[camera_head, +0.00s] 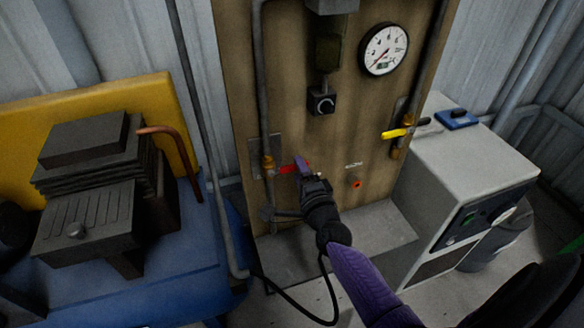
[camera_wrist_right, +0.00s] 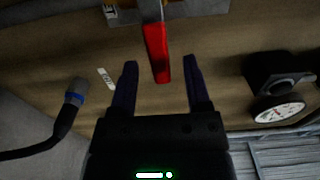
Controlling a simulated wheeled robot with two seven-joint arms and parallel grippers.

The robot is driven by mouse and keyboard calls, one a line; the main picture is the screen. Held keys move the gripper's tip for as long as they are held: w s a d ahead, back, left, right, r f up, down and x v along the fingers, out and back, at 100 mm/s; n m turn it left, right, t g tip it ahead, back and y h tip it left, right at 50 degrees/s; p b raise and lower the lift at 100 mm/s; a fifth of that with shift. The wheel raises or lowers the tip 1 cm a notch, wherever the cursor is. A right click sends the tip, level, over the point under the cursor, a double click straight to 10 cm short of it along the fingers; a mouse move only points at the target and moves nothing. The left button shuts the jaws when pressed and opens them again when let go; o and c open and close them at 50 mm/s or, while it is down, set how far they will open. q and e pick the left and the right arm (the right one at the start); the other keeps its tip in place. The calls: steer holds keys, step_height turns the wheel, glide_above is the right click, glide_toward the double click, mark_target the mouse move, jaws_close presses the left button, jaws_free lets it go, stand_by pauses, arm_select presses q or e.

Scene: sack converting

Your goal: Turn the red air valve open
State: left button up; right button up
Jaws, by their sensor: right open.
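The red air valve handle (camera_head: 288,169) sticks out to the right from a brass fitting (camera_head: 268,163) on the pipe at the left of the wooden panel. In the right wrist view the red handle (camera_wrist_right: 156,52) hangs from the top, its free end close to the gap between my fingers. My right gripper (camera_head: 303,163) is at the handle's free end in the head view. It also shows in the right wrist view (camera_wrist_right: 160,82), with two dark purple fingers apart and nothing gripped. One finger hides part of the handle's end in the head view. My left gripper is not in view.
A yellow-handled valve (camera_head: 397,133) and a round gauge (camera_head: 384,49) are on the wooden panel (camera_head: 235,60). A grey cabinet (camera_head: 470,165) stands right. A blue bench (camera_head: 175,285) with a dark machine (camera_head: 90,200) stands left. A black hose (camera_head: 300,311) hangs below.

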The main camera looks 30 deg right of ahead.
steer(key=shift+x, duration=1.15)
jaws_close()
stand_by(0.5)
